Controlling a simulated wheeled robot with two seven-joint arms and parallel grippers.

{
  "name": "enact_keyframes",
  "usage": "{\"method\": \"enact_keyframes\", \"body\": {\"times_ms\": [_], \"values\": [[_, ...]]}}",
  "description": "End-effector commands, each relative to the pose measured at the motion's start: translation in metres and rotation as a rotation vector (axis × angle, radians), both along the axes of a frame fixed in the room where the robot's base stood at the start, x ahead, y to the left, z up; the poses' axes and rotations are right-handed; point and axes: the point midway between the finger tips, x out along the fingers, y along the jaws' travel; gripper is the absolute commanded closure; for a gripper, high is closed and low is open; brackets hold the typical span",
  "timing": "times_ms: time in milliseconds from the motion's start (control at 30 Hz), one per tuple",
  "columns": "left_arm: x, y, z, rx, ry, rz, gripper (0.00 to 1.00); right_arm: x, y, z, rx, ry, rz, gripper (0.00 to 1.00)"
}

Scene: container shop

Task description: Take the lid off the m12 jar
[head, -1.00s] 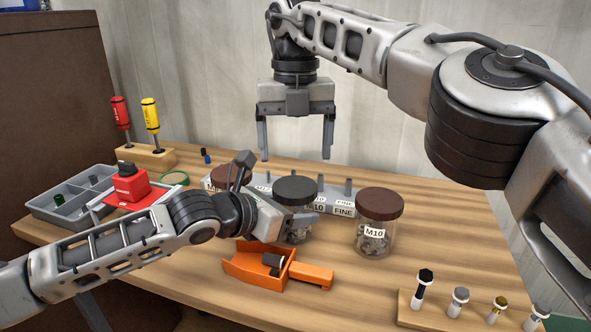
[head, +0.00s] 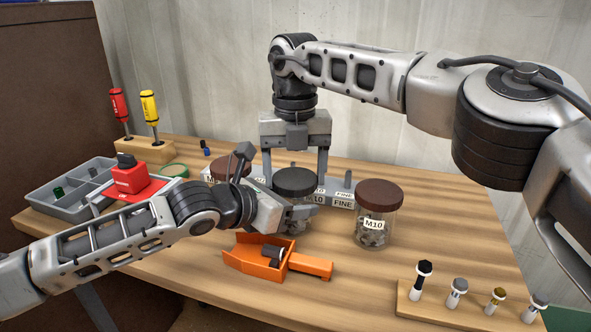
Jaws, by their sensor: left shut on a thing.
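A glass jar (head: 297,226) with a dark grey lid (head: 295,181) stands mid-table. Its label is hidden, so I cannot read whether it is the m12 jar. My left gripper (head: 303,212) is shut on this jar's body, below the lid. My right gripper (head: 295,177) points down over the lid from behind, fingers wide apart, one to each side. Whether the fingers touch the lid I cannot tell. The lid sits on the jar. A jar marked M10 (head: 373,230) with a brown lid stands to the right. Another brown-lidded jar (head: 229,168) is partly hidden behind my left wrist.
An orange scoop-like tray (head: 305,264) lies in front of the jar. A grey labelled rack (head: 341,196) stands behind. A grey compartment bin (head: 65,205), a red device (head: 130,178) and screwdrivers are at left. A bolt stand (head: 470,308) is front right.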

Motion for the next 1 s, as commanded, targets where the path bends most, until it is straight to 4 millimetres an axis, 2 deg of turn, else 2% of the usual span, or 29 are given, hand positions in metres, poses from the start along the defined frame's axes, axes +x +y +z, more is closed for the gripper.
{"method": "enact_keyframes", "body": {"times_ms": [167, 367, 1000], "values": [[0.0011, 0.0016, 0.0000, 0.002, 0.000, 0.004, 1.00, 0.0007, -0.0020, 0.0001, -0.004, 0.001, 0.018, 0.55], [0.0013, 0.0019, 0.0000, 0.001, 0.000, 0.005, 1.00, 0.0009, -0.0029, 0.0000, -0.004, 0.001, 0.235, 0.55], [0.0007, 0.0010, 0.0002, 0.000, 0.000, 0.003, 1.00, 0.0013, -0.0034, 0.0006, -0.006, 0.001, 0.225, 0.56]]}}
